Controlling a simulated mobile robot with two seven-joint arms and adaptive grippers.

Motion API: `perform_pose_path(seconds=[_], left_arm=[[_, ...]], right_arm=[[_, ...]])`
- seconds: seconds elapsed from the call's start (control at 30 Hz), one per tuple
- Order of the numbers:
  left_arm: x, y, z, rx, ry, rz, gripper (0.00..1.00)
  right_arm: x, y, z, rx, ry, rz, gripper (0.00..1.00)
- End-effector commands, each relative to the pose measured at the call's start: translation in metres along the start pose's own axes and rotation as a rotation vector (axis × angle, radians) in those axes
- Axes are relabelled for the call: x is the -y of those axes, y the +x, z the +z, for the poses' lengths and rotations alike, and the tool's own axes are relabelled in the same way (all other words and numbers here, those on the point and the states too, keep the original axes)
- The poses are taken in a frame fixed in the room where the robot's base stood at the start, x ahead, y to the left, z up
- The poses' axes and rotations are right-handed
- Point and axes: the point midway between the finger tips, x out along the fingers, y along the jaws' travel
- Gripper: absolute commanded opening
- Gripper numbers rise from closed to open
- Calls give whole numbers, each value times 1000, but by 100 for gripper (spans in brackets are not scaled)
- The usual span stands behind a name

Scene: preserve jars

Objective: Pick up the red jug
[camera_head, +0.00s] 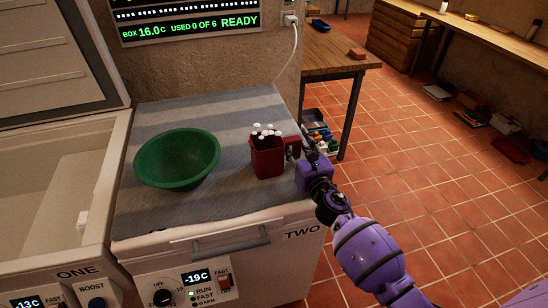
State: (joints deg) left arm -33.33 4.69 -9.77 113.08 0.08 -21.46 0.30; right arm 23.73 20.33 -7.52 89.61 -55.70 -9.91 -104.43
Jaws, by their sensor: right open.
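The red jug (267,160) stands upright on the grey striped cloth (220,112) over the freezer marked TWO. White round pieces (266,131) show at its top. A red part, perhaps its handle (292,145), sticks out on its right side. My right gripper (291,151) is at the jug's right side, close to that part, with its fingers open. The fingers are small and dark here, and I cannot tell whether they touch the jug. My left gripper is not in view.
A green bowl (178,159) sits on the cloth left of the jug. An open freezer marked ONE (60,190) is at the left. A wooden table (335,64) stands behind on the right. Cloth between bowl and jug is clear.

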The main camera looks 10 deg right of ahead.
Motion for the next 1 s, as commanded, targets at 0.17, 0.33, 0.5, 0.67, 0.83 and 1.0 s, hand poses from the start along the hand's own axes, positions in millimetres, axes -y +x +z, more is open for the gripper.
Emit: perform_pose_path(seconds=[0.17, 0.33, 0.5, 0.67, 0.83, 1.0], left_arm=[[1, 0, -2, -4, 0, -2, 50], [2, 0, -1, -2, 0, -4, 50], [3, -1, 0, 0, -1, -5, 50], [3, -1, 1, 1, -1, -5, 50], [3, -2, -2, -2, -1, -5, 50], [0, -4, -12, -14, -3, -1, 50]], right_arm=[[0, 0, 0, -1, 0, 0, 35], [0, -1, 0, -1, 0, 0, 13], [0, -1, 0, -1, 1, 0, 0], [0, 0, 1, 2, 2, 1, 0], [0, 0, 5, 3, 1, 1, 0], [0, 1, 24, 9, -1, 1, 0]])
